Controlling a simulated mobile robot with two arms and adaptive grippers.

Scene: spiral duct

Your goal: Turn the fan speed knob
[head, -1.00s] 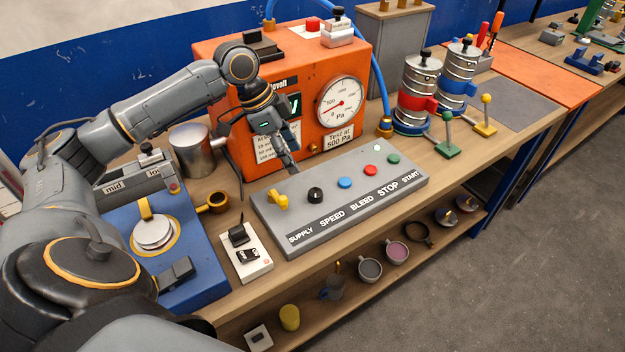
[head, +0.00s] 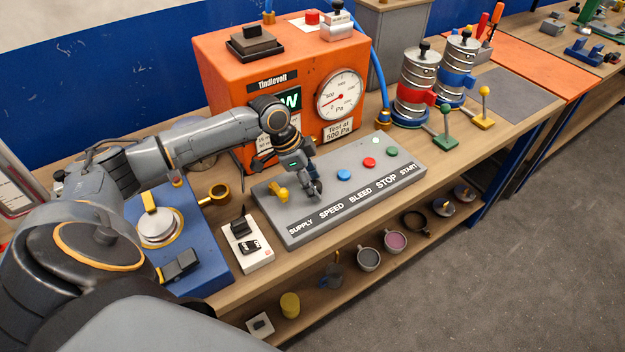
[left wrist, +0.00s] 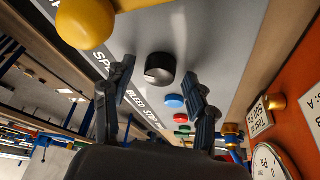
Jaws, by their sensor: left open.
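The black round speed knob (left wrist: 160,68) sits on the grey control panel (head: 405,174) above the SPEED label. In the left wrist view it lies just ahead of my left gripper (left wrist: 160,82), centred between the two spread fingertips, with no clear contact. In the head view my left gripper (head: 313,184) reaches down over the knob and mostly hides it. The gripper is open and empty. My right gripper is in neither view.
The yellow supply knob (head: 279,193) is just left of the speed knob. The blue bleed button (head: 344,175) and red stop button (head: 370,162) are to the right. An orange tester box (head: 215,75) with a gauge (head: 340,95) stands behind the panel.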

